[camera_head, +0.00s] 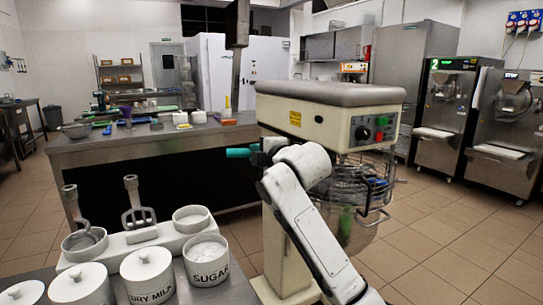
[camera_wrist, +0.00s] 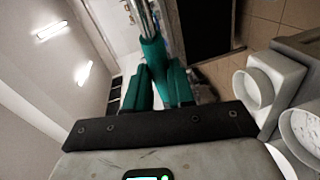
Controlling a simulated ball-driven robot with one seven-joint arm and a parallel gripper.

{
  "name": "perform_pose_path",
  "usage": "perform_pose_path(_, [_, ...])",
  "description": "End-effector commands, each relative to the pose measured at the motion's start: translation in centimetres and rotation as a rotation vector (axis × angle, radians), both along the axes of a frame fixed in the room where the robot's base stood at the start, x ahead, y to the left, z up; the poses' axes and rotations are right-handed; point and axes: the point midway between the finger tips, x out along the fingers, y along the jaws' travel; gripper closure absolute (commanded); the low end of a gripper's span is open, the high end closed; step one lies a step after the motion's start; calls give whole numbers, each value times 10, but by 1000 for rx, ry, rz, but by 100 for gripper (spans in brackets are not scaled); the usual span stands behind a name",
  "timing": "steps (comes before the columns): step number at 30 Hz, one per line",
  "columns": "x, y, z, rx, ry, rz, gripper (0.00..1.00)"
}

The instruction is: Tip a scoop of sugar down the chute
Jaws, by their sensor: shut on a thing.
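My gripper (camera_head: 234,153) has teal fingers and points left, in front of the mixer (camera_head: 330,100) and above the near counter. In the wrist view the fingers (camera_wrist: 150,50) close on a thin shiny metal piece (camera_wrist: 145,14), which appears to be the scoop's handle. The scoop's bowl cannot be made out, so I cannot tell whether it holds sugar. The white tub marked SUGAR (camera_head: 208,270) stands open at the counter's right end, below my gripper, with pale contents. I cannot clearly pick out the chute; the mixer's wire guard (camera_head: 362,180) is partly behind my arm.
A lidded DRY MILK tub (camera_head: 148,285) and another lidded tub (camera_head: 82,290) stand left of the sugar. A white holder (camera_head: 142,236) with upright metal tools is behind them. A long metal worktable (camera_head: 130,143) lies beyond. Steel freezers (camera_head: 445,115) stand at right, with open tiled floor before them.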

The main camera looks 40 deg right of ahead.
Motion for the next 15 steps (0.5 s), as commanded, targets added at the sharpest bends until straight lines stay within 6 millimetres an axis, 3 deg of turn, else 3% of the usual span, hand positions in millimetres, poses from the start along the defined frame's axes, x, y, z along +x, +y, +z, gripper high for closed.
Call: perform_pose_path(15, [1,-3,15,140,142,-2,100])
